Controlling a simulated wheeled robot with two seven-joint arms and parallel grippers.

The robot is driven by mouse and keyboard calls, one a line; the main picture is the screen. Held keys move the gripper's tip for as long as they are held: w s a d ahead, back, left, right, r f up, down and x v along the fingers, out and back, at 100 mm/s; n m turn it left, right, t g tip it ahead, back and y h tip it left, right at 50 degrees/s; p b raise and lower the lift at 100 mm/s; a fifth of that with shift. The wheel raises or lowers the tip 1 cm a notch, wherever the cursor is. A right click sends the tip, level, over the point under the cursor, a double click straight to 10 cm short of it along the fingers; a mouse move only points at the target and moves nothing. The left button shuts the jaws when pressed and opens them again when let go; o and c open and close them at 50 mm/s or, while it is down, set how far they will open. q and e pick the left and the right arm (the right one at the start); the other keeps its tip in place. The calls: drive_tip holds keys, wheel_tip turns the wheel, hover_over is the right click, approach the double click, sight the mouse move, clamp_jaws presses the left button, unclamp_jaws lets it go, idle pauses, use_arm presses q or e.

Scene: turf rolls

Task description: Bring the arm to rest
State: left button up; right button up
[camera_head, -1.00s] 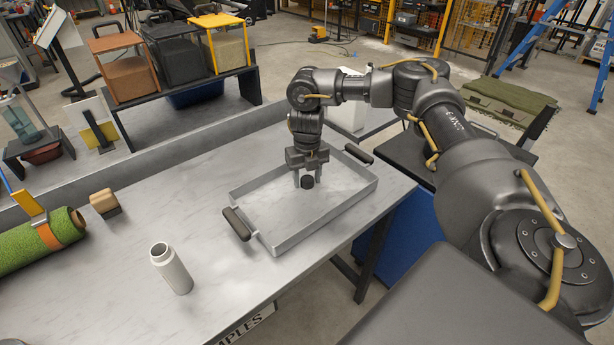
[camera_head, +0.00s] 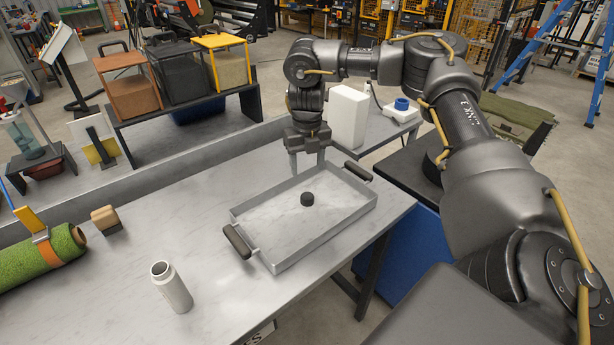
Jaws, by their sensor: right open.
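My right gripper (camera_head: 308,163) is open and empty, its fingers pointing down above the back edge of the metal tray. The tray (camera_head: 291,253) lies on the workbench and has dark handles at its left and right ends. A small black cap (camera_head: 307,199) lies on the tray floor, apart from the fingers. My right arm (camera_head: 468,125) comes in from the right and bends over the bench. My left gripper is not in view.
A white open-topped bottle (camera_head: 172,288) stands on the bench front. A green turf roll (camera_head: 38,262) with an orange band and a wooden block (camera_head: 105,219) lie at the left. A white box (camera_head: 348,116) stands behind the tray. The bench (camera_head: 130,250) between is clear.

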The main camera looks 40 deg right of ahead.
drive_tip(key=shift+r, duration=0.65)
